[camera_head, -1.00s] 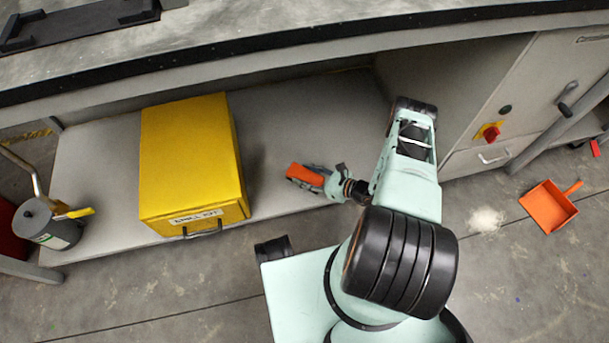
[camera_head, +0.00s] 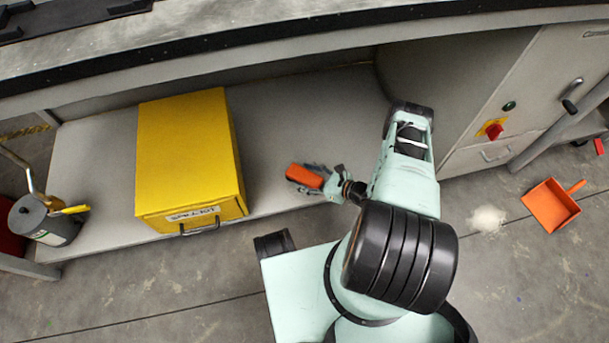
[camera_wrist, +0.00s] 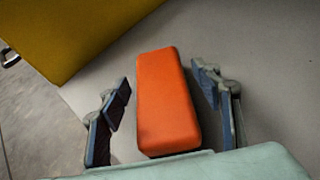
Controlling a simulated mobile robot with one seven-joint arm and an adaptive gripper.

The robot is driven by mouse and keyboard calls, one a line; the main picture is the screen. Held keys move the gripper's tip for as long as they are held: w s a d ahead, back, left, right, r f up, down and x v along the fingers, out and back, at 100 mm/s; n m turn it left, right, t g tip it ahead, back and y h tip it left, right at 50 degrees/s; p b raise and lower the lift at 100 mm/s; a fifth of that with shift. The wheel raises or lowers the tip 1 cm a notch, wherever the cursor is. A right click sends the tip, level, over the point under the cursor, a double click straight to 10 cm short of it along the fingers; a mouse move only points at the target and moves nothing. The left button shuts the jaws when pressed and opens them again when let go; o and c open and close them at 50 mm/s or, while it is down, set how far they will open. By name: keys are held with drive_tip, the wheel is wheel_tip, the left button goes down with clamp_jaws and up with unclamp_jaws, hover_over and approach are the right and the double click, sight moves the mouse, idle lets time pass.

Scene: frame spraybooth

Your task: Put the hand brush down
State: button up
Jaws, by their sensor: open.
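The hand brush (camera_head: 304,177) shows as an orange block on the grey lower shelf, to the right of the yellow box. In the wrist view the orange brush (camera_wrist: 167,103) lies between my open fingers, with a gap on each side. Its underside and any bristles are hidden. My gripper (camera_head: 318,176) is low over the shelf at the brush. In the wrist view the two blue-padded fingers of my gripper (camera_wrist: 166,112) stand apart on either side of it.
The grey lower shelf (camera_head: 285,125) has free room behind the brush. A yellow box (camera_head: 188,150) stands left, a grey can (camera_head: 45,222) farther left. The bench top (camera_head: 300,22) overhangs the shelf. An orange dustpan (camera_head: 550,205) and a pale dust pile (camera_head: 487,219) lie on the floor at right.

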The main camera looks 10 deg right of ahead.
drive_tip(key=shift+r, duration=0.15)
drive_tip(key=p+v, duration=0.3)
drive_tip(key=v, duration=0.9)
